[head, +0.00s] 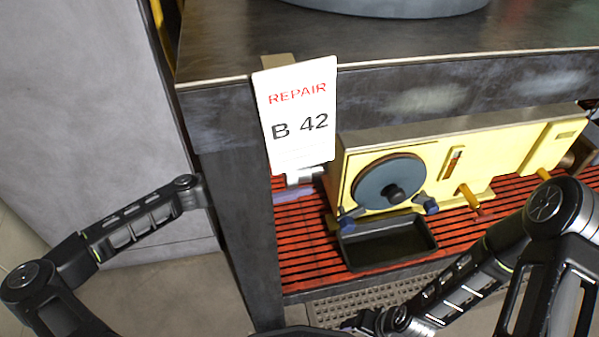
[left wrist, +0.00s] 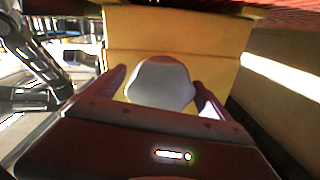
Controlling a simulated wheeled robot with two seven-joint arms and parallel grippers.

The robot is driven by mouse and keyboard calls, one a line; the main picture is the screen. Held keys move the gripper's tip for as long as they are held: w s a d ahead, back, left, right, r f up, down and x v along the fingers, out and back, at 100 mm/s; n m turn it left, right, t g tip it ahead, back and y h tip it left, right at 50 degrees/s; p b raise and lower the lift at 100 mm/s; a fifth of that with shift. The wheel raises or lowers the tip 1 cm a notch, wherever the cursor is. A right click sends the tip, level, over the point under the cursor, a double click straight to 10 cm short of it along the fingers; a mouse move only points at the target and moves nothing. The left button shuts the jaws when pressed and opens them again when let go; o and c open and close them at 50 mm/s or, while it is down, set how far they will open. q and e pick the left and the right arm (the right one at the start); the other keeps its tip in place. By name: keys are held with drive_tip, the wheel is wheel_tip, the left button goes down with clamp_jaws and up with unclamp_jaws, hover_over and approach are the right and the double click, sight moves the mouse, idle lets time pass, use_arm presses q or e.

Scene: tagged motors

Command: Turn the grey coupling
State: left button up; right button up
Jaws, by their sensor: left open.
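The grey coupling (left wrist: 160,80) shows in the left wrist view as a pale, rounded, lobed piece in front of a yellow face. My left gripper (left wrist: 161,88) is open, with one finger on each side of it; I cannot tell whether they touch it. In the head view my left gripper (head: 303,178) is only partly seen, at the left end of the yellow motor (head: 445,155), below a white tag (head: 298,120) reading "REPAIR B 42". The tag and the bench post hide most of the coupling there. My right gripper is not clearly in view.
The motor has a blue-grey disc (head: 388,183) with a dark hub, and stands on a red slatted shelf (head: 300,255) under a dark bench top (head: 230,50). A black tray (head: 390,243) lies before it. The bench post (head: 240,220) stands beside my left arm.

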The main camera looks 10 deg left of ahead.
use_arm(q)
drive_tip(key=shift+x, duration=0.8)
drive_tip(key=c, duration=1.4)
drive_tip(key=shift+o, duration=0.2)
